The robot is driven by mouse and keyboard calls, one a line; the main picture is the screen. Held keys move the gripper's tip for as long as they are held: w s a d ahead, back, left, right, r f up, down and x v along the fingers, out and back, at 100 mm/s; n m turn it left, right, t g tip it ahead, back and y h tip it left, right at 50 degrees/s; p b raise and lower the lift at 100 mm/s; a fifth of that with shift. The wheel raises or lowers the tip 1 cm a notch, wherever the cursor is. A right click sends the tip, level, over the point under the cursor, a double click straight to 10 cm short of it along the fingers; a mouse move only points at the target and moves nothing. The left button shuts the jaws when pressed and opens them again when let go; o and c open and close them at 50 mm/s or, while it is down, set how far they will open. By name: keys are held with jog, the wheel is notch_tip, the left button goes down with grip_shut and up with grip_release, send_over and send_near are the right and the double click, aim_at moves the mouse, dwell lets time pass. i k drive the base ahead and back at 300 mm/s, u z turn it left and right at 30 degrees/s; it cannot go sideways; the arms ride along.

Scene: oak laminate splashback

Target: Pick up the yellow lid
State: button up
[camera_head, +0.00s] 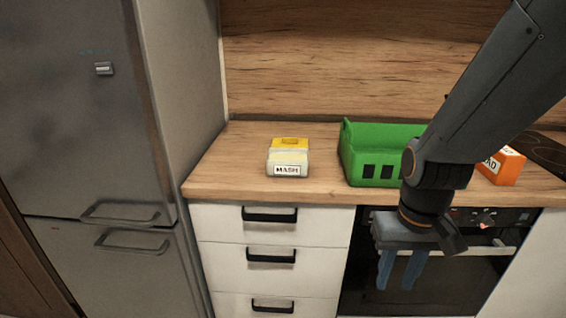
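The yellow lid (290,143) sits on top of a small pale container (288,164) labelled "MASH", on the wooden counter left of the green bin. My gripper (398,280) hangs in front of the counter and oven, to the right of the lid and lower in the picture, well apart from it. Its two blue fingers point down with a gap between them, and nothing shows between them.
A green bin (401,136) stands on the counter (325,183), partly behind my arm. An orange box (504,167) and dark hob (545,150) are further right. A fridge (85,120) stands left. Counter around the container is clear.

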aim_at(277, 143)
jog(key=u, duration=1.75)
jog(key=i, duration=0.95)
jog(key=z, duration=1.2)
